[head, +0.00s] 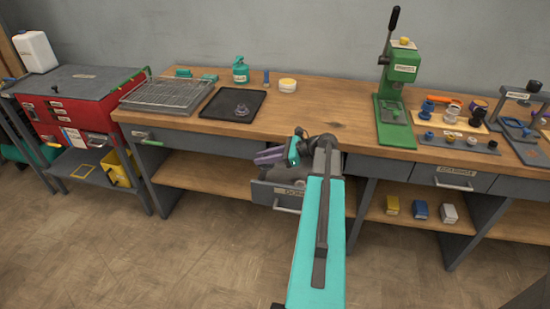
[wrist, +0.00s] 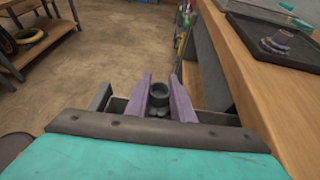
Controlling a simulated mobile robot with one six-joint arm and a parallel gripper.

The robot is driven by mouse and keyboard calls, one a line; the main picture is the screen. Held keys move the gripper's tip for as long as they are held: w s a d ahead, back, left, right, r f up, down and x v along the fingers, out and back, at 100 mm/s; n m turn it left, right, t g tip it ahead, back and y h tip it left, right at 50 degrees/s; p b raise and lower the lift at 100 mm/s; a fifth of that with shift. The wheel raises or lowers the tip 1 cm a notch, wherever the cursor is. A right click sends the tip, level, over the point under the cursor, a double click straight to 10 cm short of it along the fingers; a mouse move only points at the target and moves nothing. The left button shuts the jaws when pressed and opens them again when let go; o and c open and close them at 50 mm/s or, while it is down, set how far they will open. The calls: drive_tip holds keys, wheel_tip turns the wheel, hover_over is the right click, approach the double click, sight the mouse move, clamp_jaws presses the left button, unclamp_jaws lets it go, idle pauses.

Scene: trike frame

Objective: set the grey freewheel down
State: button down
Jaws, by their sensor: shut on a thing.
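My gripper (wrist: 160,82) has its two purple fingers shut on a dark grey, round, hollow part (wrist: 159,96), which I take to be the grey freewheel. The fingers stand on its left and right sides in the wrist view. In the head view my gripper (head: 266,157) is in front of the bench edge, above the open drawer (head: 276,196). The held part cannot be made out there.
A black tray (head: 215,111) on the bench holds a stepped grey-blue part (head: 242,110); both show in the wrist view. A wire rack (head: 165,94) stands to its left and a green press (head: 398,90) to the right.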

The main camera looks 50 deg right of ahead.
drive_tip(key=w+a+r+n+g+y, duration=0.1)
drive_tip(key=w+a+r, duration=0.1)
drive_tip(key=a, duration=1.1)
drive_tip(key=w+a+r+n+g+y, duration=0.1)
drive_tip(key=w+a+r, duration=0.2)
drive_tip(key=a, duration=1.1)
drive_tip(key=w+a+r+n+g+y, duration=0.1)
drive_tip(key=w+a, duration=0.3)
drive_tip(key=a, duration=1)
drive_tip(key=shift+a+r+n+y, duration=0.3)
drive_tip(key=shift+r+n, duration=0.2)
drive_tip(key=shift+r, duration=0.15)
drive_tip(key=shift+s, duration=0.1)
